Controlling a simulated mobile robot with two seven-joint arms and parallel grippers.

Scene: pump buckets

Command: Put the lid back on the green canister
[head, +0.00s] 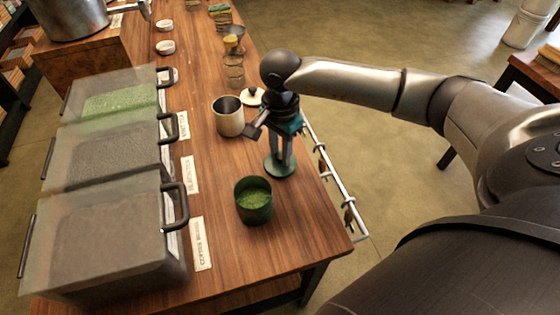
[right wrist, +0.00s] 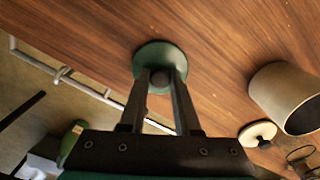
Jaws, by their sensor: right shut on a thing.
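The green canister (head: 254,214) stands open and upright on the wooden counter, with green contents inside. The round green lid (head: 274,172) is beyond the canister and to its right, at or just above the counter; I cannot tell which. My right gripper (head: 281,160) points down, shut on the lid's dark knob. In the right wrist view the fingertips (right wrist: 160,78) close around the knob, with the green lid (right wrist: 158,49) beyond them. My left gripper is not in view.
A cream canister (head: 229,118) stands open behind, its cream lid (head: 252,97) beside it. Clear bins (head: 105,235) with handles line the left. A metal rail (head: 337,186) runs along the right edge. The counter between the green lid and canister is clear.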

